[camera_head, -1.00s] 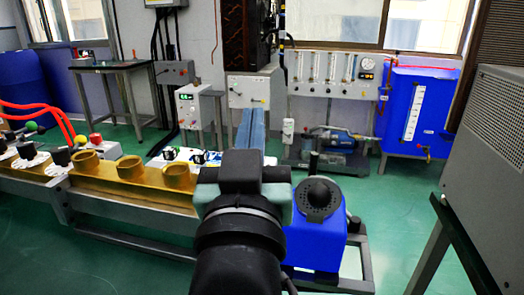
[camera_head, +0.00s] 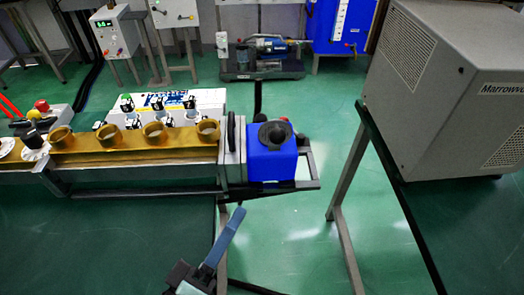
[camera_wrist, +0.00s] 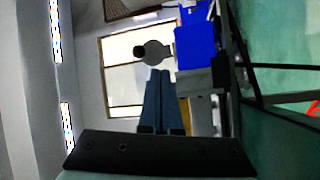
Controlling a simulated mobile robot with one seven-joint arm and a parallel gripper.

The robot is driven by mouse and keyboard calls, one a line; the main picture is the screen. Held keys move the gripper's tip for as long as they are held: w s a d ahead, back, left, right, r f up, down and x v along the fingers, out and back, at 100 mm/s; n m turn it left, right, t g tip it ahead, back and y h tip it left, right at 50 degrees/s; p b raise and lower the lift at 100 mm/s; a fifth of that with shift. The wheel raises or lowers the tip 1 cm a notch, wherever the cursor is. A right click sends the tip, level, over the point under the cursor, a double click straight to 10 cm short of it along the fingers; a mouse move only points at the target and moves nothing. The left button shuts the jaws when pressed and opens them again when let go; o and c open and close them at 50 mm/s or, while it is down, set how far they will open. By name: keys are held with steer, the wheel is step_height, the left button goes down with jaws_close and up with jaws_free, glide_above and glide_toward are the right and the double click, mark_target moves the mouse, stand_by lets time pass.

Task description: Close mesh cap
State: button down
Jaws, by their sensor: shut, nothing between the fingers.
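The blue box (camera_head: 271,160) stands at the right end of the metal bench frame. The black mesh cap (camera_head: 275,133) is at its top. In the wrist view the picture is turned sideways; the cap is a dark round disc (camera_wrist: 156,52) with a black knob, appearing raised on edge beside the box (camera_wrist: 195,45). My gripper (camera_head: 238,211) is in front of the box, lower left in the head view, apart from it. Its blue-grey fingers are together and empty; in the wrist view they (camera_wrist: 161,73) point toward the cap area. The cap's hinge is not clear.
A brown trough with several round cups (camera_head: 140,150) extends left of the box. A large grey machine (camera_head: 440,90) on a stand (camera_head: 345,200) is at the right. A pump (camera_head: 265,55) is behind. Green floor (camera_head: 290,240) is open in front of the box.

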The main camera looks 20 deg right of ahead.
mark_target(274, 143)
steer(key=w+d+r, duration=0.1)
steer(key=w+d, duration=0.1)
steer(key=w+d+r+n+t+p, duration=0.1)
steer(key=w+d+r, duration=0.1)
steer(key=d, duration=0.1)
steer(key=w+d+r+n+p, duration=0.1)
steer(key=w+d+r, duration=0.1)
steer(key=d, duration=0.1)
steer(key=shift+w+t+h, duration=0.4)
steer(key=shift+a+r, duration=0.1)
stand_by(0.4)
